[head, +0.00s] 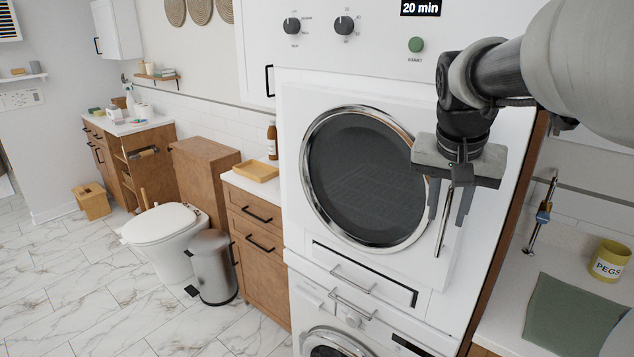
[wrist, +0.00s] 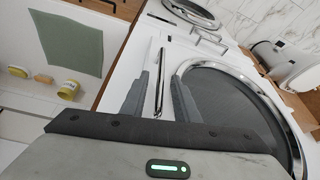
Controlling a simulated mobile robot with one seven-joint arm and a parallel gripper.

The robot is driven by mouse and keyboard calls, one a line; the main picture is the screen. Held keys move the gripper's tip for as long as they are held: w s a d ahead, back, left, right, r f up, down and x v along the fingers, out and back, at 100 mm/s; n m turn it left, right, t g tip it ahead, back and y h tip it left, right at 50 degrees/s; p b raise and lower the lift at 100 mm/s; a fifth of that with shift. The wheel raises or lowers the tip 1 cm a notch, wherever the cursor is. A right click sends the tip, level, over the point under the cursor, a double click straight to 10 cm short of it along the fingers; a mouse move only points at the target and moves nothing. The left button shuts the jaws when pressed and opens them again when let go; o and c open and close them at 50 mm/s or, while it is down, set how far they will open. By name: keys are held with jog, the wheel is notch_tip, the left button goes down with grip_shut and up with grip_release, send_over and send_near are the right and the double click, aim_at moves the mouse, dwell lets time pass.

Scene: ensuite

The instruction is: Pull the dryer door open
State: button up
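The dryer (head: 345,85) is a white machine stacked above another one. Its door (head: 425,265) has a round dark window with a chrome ring and looks shut. The door handle (head: 442,235) is an upright metal bar near the door's right edge; it also shows in the wrist view (wrist: 159,85). My gripper (head: 447,221) is open in front of the handle, fingers pointing down toward it. In the wrist view my gripper (wrist: 160,76) has one finger on each side of the bar, with visible gaps. I cannot tell how deep the bar sits between the fingers.
Below the door are a drawer (head: 375,275) with a bar handle and a lower machine (head: 335,345) with a round door. On the right, a counter holds a yellow pegs pot (head: 609,260) and a green cloth (head: 572,315).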

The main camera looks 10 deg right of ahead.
jog(key=shift+b+x, duration=0.4)
jog(key=shift+x, duration=0.55)
grip_shut()
jog(key=shift+s+a, duration=0.1)
jog(key=shift+a, duration=0.05)
